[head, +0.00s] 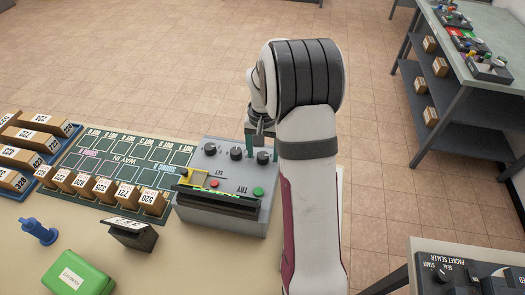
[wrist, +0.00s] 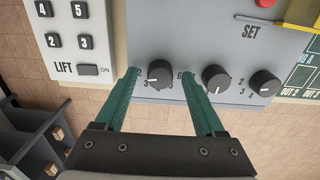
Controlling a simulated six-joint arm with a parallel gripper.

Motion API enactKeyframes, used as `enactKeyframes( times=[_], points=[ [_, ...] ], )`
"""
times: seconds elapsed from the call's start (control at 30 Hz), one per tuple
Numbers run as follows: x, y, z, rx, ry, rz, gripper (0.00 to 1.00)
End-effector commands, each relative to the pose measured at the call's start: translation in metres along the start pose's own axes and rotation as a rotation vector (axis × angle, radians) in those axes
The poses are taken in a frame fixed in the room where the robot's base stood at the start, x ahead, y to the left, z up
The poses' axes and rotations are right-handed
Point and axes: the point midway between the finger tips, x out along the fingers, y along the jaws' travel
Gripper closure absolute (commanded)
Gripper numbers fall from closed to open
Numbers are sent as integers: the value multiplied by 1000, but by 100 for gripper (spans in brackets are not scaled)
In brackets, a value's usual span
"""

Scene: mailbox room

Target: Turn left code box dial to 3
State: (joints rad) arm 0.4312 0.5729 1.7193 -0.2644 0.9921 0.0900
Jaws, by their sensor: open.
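The grey code box (head: 225,207) sits on the table left of my arm, with a row of three black dials on it. The left dial (wrist: 159,74), left by the box's upright lettering, is the rightmost dial (head: 263,157) in the head view. My gripper (wrist: 159,80) is open, with one green finger on each side of this dial. I cannot tell whether the fingers touch it. Numbers 2 and 3 show beside it; its pointer setting is not clear. The middle dial (wrist: 215,78) is just right of the right finger. The third dial (wrist: 264,84) is farther right.
A keypad panel marked LIFT (wrist: 72,40) stands close left of the code box in the wrist view. The box carries a red button (head: 214,183) and a green button (head: 258,191). Parcels (head: 125,196), a stamp (head: 38,231) and a green box (head: 77,275) lie left.

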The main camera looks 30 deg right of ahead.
Motion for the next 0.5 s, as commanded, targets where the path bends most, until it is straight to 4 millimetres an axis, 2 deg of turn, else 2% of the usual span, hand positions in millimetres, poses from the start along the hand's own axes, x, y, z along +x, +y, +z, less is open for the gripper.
enactKeyframes(
  times=[0.33, 0.5],
  points=[
    [4, 0, 0, 0, 1, 0, 31],
    [4, 0, 0, 0, 0, 0, 61]
  ],
)
